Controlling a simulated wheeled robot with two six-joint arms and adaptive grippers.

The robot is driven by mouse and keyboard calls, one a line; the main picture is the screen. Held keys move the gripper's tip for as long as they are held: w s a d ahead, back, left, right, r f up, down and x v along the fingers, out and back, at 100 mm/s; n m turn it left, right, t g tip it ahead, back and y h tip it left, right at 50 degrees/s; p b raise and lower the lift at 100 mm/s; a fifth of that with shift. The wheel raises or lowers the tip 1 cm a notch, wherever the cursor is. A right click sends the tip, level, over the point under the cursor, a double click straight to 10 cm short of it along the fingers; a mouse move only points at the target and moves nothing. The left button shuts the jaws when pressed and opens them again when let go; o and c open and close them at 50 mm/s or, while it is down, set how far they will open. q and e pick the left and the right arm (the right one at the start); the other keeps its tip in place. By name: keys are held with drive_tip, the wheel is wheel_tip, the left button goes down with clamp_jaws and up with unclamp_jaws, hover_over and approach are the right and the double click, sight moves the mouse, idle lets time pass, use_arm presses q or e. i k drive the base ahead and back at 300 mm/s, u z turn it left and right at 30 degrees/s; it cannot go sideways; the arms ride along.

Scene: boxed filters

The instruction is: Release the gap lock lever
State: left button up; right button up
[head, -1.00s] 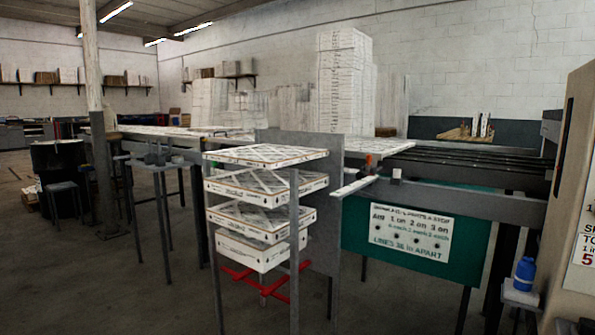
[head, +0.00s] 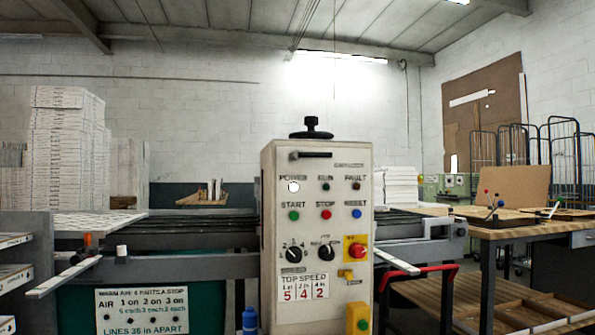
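Neither of my grippers is in view. No lever in the head view is clearly marked as the gap lock lever. A beige control cabinet (head: 270,240) stands upright in the middle. A short black bar handle (head: 311,155) lies level near its top, and a black hand knob (head: 311,129) rises above it. An orange upright piece (head: 88,241) stands on the machine's rail at the left, beside a pale flat bar (head: 66,275).
A green panel with a white sign (head: 142,310) is at lower left, beside a blue bottle (head: 250,321). A wooden bench (head: 545,228) and a red-handled cart (head: 450,268) stand right. Tall white box stacks (head: 65,130) are at the back left.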

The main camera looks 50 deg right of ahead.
sight(296, 154)
drive_tip(key=z, duration=1.75)
drive_tip(key=k, duration=0.65)
drive_tip(key=z, duration=0.3)
drive_tip(key=i, duration=0.3)
drive_tip(key=z, duration=0.7)
drive_tip(key=i, duration=1.2)
drive_tip(key=u, duration=0.25)
